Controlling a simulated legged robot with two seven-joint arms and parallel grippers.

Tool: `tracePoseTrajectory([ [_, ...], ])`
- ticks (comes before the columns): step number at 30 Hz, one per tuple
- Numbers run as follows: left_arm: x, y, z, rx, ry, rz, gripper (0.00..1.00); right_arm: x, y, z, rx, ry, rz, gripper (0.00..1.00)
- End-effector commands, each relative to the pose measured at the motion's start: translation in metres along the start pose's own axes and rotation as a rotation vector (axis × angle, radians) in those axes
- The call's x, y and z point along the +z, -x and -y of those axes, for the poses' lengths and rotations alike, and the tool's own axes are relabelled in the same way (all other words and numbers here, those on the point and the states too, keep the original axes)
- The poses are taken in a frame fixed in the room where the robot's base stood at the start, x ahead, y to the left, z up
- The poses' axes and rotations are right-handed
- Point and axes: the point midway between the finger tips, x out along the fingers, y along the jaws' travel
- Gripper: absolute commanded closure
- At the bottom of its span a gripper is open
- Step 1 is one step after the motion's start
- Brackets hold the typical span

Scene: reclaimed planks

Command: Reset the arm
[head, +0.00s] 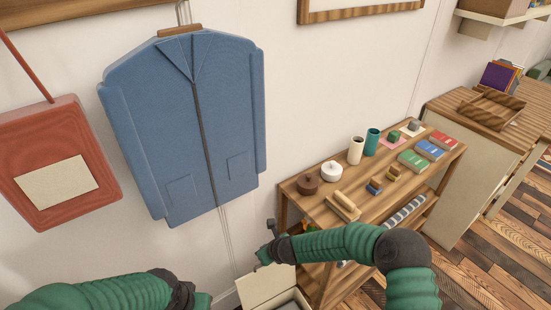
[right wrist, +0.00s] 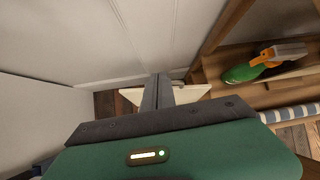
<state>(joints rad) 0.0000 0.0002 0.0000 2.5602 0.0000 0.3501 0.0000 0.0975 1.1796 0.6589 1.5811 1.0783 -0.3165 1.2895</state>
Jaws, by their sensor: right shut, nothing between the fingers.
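My right arm (head: 335,243) reaches in from the lower right, in front of the wooden shelf unit. Its gripper end (head: 266,250) is left of the shelf, above an open pale box. In the right wrist view the right gripper's dark fingers (right wrist: 158,88) are together with nothing between them. My left arm (head: 100,292) lies along the bottom left edge. Its fingers are not visible.
The shelf (head: 320,213) holds jars, blocks and books. A pale box (head: 265,288) stands below the right gripper. A blue jacket (head: 190,125) and a red bag (head: 55,160) hang on the wall. A cabinet (head: 462,170) stands at right.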

Motion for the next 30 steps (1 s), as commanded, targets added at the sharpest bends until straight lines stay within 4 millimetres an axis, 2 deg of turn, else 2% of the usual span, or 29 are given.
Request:
tracePoseTrajectory([
  [1,-0.002,0.008,0.0,0.0,0.0,0.0,0.64,0.011,0.024,0.003,-0.002,0.158,0.015,1.0],
  [2,-0.003,0.011,0.0,0.0,0.0,0.0,0.64,0.015,0.04,0.004,0.001,0.292,0.019,1.0],
  [5,-0.006,0.024,0.0,0.0,0.0,-0.001,0.64,0.01,0.107,0.013,0.02,0.84,0.001,1.0],
  [6,-0.007,0.029,0.0,0.0,0.0,-0.001,0.64,-0.001,0.138,0.018,0.039,1.066,-0.025,1.0],
  [8,-0.009,0.035,0.0,0.0,0.0,-0.001,0.64,-0.022,0.184,0.026,0.083,1.38,-0.075,1.0],
  [9,-0.01,0.04,0.0,0.0,0.0,-0.001,0.64,-0.04,0.216,0.033,0.123,1.573,-0.115,1.0],
  [12,-0.012,0.049,0.0,0.0,0.0,-0.001,0.64,-0.088,0.288,0.043,0.255,1.959,-0.202,1.0],
  [15,-0.013,0.054,0.0,0.0,0.0,-0.001,0.64,-0.13,0.343,0.044,0.395,2.214,-0.25,1.0],
  [18,-0.014,0.057,0.0,0.0,0.0,-0.001,0.64,-0.159,0.374,0.042,0.496,2.357,-0.265,1.0],
  [20,-0.014,0.058,0.0,0.0,0.0,0.0,0.64,-0.168,0.383,0.041,0.529,2.4,-0.267,1.0],
  [22,-0.014,0.057,0.0,0.0,0.0,0.0,0.64,-0.173,0.386,0.039,0.548,2.42,-0.266,1.0],
  [30,-0.013,0.057,0.0,0.0,0.0,0.0,0.64,-0.172,0.385,0.04,0.545,2.419,-0.266,1.0],
])
